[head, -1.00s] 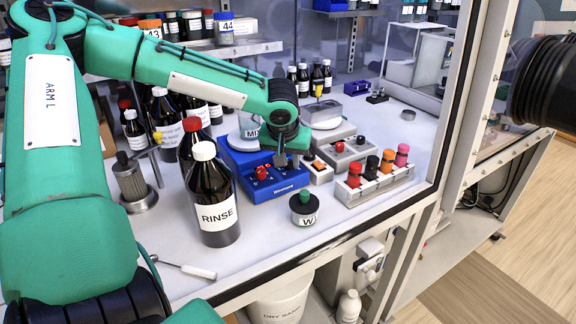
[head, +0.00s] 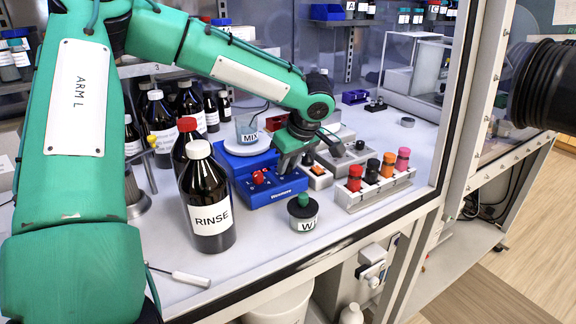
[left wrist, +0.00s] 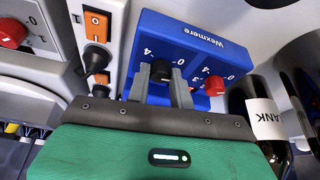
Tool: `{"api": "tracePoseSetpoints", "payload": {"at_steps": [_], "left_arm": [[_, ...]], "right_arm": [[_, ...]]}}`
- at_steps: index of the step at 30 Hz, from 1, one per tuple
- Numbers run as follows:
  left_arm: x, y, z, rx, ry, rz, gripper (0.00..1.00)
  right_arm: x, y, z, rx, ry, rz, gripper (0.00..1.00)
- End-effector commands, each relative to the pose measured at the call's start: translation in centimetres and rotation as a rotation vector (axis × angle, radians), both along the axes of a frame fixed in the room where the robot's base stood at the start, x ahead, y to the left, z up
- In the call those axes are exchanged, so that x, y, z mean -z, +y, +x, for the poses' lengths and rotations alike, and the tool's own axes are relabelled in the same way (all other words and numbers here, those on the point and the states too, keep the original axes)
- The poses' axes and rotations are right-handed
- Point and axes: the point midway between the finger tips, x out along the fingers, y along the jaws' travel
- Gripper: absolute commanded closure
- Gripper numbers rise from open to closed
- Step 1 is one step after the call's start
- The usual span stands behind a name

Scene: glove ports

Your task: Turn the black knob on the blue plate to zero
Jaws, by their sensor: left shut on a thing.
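The blue plate (head: 274,192) belongs to a blue unit in the middle of the bench; it also shows in the left wrist view (left wrist: 205,32). The black knob (left wrist: 160,68) sits on it, with a printed 0 on its right and a 4 at its upper left in that view. My left gripper (left wrist: 161,82) is shut on the black knob, one finger at each side. In the head view my left gripper (head: 282,165) hides the knob. The knob's pointer mark cannot be made out. A red knob (left wrist: 215,85) is beside it on the same plate. My right gripper is out of view.
A RINSE bottle (head: 208,195) stands left of the blue unit, and a W jar (head: 302,212) in front. A grey rack (head: 375,193) with coloured vials is to the right. A small box with an orange switch (head: 316,175) is close by. A MIX beaker (head: 247,130) stands behind.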

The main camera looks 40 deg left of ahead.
Motion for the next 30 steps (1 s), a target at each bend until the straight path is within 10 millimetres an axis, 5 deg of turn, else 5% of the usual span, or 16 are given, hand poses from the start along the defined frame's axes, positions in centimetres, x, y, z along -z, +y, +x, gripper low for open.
{"api": "tracePoseSetpoints", "payload": {"at_steps": [15, 30], "left_arm": [[0.0, 0.0, 0.3, -0.361, -0.001, 0.0, 1.0], [0.0, 0.0, 0.3, -0.443, -0.001, 0.0, 1.0]], "right_arm": [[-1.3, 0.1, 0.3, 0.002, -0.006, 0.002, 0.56], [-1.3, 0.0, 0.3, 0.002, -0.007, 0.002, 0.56]]}}
